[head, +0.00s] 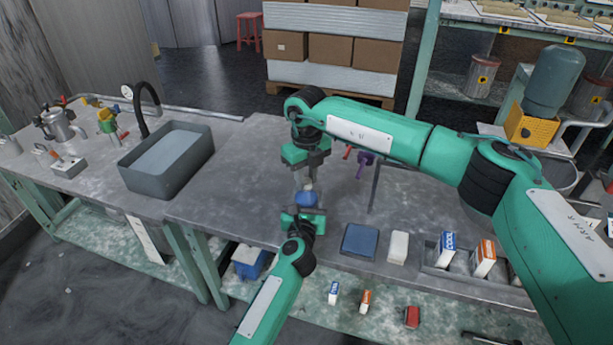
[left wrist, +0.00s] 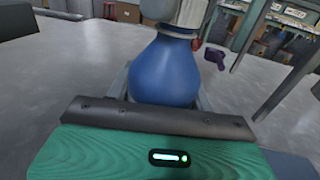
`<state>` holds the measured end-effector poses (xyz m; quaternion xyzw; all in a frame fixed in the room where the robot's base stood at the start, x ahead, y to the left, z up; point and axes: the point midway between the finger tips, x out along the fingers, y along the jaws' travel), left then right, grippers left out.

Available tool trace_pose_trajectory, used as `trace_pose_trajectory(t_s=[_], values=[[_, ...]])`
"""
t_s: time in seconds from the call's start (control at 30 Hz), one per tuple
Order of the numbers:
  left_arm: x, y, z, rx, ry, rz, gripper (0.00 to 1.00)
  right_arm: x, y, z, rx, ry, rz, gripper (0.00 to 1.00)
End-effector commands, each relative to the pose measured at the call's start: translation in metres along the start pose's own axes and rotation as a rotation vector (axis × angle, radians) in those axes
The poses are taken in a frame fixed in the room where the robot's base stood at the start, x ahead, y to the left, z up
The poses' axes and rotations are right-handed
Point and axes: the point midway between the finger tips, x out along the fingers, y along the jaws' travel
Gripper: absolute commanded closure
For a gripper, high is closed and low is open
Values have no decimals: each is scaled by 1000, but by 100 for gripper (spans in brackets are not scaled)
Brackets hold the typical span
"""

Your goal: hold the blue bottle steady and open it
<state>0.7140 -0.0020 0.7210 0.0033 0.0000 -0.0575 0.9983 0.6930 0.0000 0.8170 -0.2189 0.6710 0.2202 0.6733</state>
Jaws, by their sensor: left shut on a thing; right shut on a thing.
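The blue bottle (head: 306,199) is round-bodied and stands upright at the front middle of the workbench. My left gripper (head: 304,212) reaches it from the near side and is shut on its body. In the left wrist view the bottle (left wrist: 165,72) sits between the fingers, its neck narrowing upward. My right gripper (head: 308,180) points down from above and is shut on the small pale top (head: 308,187) of the bottle. The fingers largely hide this top, so I cannot tell whether it is loose from the neck.
A purple clamp (head: 364,161) is on a stand behind and right of the bottle. A blue pad (head: 360,242) and a white block (head: 398,247) lie at the front right, beside small cartons (head: 447,243). A grey sink (head: 150,178) is at the left. The bench between is clear.

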Motion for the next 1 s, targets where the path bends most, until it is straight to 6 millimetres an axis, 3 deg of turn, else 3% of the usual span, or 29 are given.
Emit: trace_pose_trajectory(t_s=[0.7, 0.9, 1.0], values=[[0, 0, 0, 0, 0, 0, 100, -1, 0, 0, -1171, -2, 1, 100], [0, 0, 0, 0, 0, 0, 100, -1, 0, 0, -1397, -1, 2, 100], [0, 0, 0, 0, 1, 0, 100, -1, 0, 0, -1414, -1, 2, 100]])
